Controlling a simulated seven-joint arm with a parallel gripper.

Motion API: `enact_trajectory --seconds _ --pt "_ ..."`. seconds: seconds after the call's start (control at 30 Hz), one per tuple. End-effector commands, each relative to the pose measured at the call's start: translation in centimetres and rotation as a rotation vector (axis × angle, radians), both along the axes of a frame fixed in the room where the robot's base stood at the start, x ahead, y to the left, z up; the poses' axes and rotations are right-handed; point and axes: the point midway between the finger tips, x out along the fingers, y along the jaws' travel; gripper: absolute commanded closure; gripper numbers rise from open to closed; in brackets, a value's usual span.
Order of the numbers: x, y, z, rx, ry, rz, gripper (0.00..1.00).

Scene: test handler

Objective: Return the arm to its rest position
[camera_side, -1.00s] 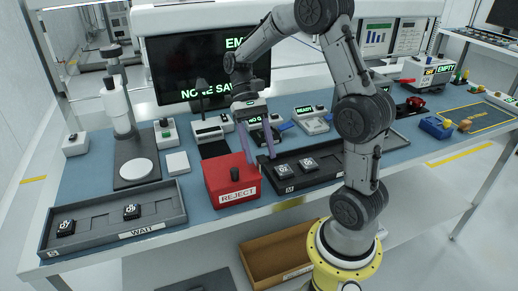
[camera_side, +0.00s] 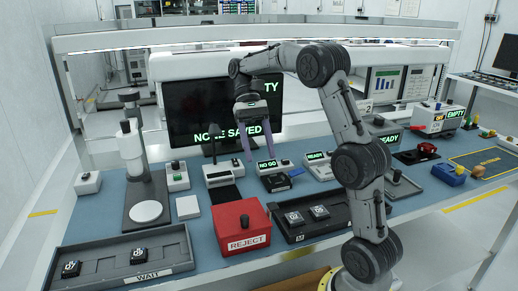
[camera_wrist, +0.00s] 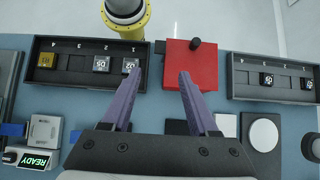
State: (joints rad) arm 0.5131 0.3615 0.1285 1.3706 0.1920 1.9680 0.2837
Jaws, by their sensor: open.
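My gripper (camera_side: 260,148) has two purple fingers and hangs in the air above the bench, in front of the dark monitor (camera_side: 190,112). It is open, with nothing between the fingers. In the wrist view the spread fingers (camera_wrist: 157,80) point toward the red REJECT box (camera_wrist: 190,66). The left finger passes close to the numbered tray's slot 1 in the picture. My arm is bent, with its forearm reaching left across the monitor's top in the side view.
The red REJECT box (camera_side: 241,243) stands between the WAIT tray (camera_side: 106,259), holding two dark chips, and the numbered tray (camera_side: 281,231). A white-and-black press (camera_side: 132,150) stands at left. Small testers, one reading NO GO (camera_side: 267,164), line the back. Blue bench shows between them.

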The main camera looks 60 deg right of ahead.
Motion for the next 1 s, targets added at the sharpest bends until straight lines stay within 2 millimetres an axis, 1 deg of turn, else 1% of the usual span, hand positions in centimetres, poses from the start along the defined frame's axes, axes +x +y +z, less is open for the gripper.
enact_trajectory --seconds 0.33,0.37,0.47,0.53,0.6,0.7,0.77,0.87,1.0 --pt "0.1 0.1 0.1 0.000 0.000 0.005 0.40" --pt "0.2 0.4 0.3 -0.002 -0.005 0.013 0.40" --pt "0.0 1.8 2.0 -0.028 -0.053 0.050 0.40" --pt "-1.0 3.5 3.8 -0.047 -0.091 0.087 0.40" --pt "-2.6 5.5 5.3 -0.072 -0.133 0.131 0.40" --pt "-5.2 8.1 6.5 -0.118 -0.224 0.196 0.40" --pt "-6.8 9.4 6.8 -0.147 -0.283 0.235 0.40" --pt "-9.3 11.1 6.5 -0.192 -0.397 0.301 0.40" --pt "-12.5 12.6 5.1 -0.257 -0.575 0.398 0.40"
